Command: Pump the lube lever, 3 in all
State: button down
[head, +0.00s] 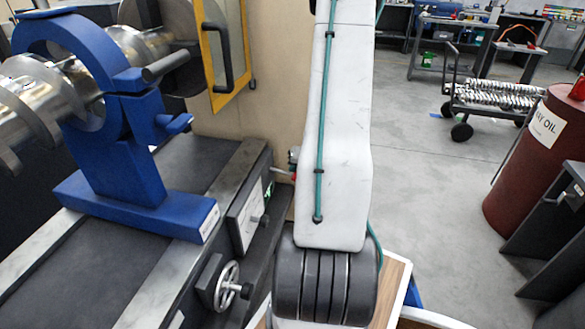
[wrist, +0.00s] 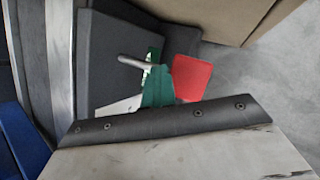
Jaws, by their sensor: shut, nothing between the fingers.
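The lube lever (head: 281,171) shows in the head view as a short pale rod on the side of the blue-and-grey machine, just left of my arm. In the wrist view the lever (wrist: 136,63) is a light grey rod whose right end meets the edge of my green fingertip. My gripper (wrist: 172,78), one finger green and one red, is shut with nothing between the fingers. I cannot tell whether it touches the lever. In the head view my forearm hides most of the gripper; a little red shows beside the lever.
A handwheel (head: 228,286) and label plate (head: 246,215) are on the machine's side. A blue steady rest (head: 130,160) stands on its bed. A red oil barrel (head: 540,165) stands at right. A cart (head: 490,95) is farther back. Open floor (head: 425,180) lies right of my arm.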

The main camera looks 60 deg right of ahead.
jog(key=shift+r, duration=0.1)
jog(key=shift+w+r, duration=0.15)
jog(key=shift+r, duration=0.75)
jog(key=shift+w+r, duration=0.1)
jog(key=shift+r, duration=0.75)
jog(key=r, duration=0.5)
jog(key=shift+w+a, duration=0.15)
jog(key=shift+w, duration=0.2)
